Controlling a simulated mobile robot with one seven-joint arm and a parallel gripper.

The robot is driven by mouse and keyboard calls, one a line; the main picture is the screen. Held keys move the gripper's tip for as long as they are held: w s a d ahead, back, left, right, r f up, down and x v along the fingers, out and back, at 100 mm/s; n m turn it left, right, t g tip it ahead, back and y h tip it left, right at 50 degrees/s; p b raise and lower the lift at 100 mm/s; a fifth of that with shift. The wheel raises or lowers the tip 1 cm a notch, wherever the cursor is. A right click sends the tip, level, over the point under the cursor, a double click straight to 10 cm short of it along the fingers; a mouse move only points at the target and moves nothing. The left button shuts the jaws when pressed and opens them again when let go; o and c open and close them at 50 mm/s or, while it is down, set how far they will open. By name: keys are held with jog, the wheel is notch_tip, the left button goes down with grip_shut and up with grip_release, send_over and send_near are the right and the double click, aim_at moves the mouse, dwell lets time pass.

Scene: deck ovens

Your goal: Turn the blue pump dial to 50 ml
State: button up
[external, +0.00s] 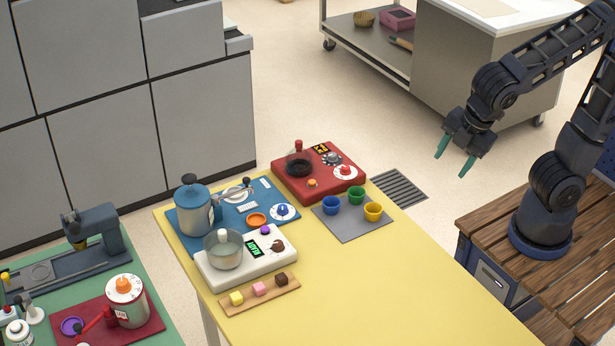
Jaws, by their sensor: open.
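The blue pump station (228,222) stands on the yellow table, with a blue canister (194,208) on its left side. Its round dial (282,211) has a white face and a blue knob, at the station's right front. The dial's marks and setting are too small to read.
A red station (318,173) with its own dials stands behind the blue one. Blue, green and yellow cups (373,211) stand on a grey mat (349,228) between dial and gripper. The table's right front is clear.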

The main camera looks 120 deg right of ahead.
jog(key=w+d+f+n+g, duration=0.25)
jog(key=w+d+f, duration=0.25)
jog(key=w+d, duration=0.55)
jog(key=n+y, duration=0.3)
jog(key=n, duration=0.4)
send_near(282, 206)
jog(key=shift+t, duration=0.25)
jog(key=f, duration=0.8)
jog(key=shift+s+a+f, duration=0.2)
jog(key=shift+f, duration=0.15)
jog(key=shift+c, duration=0.4)
jog(key=c, duration=0.9)
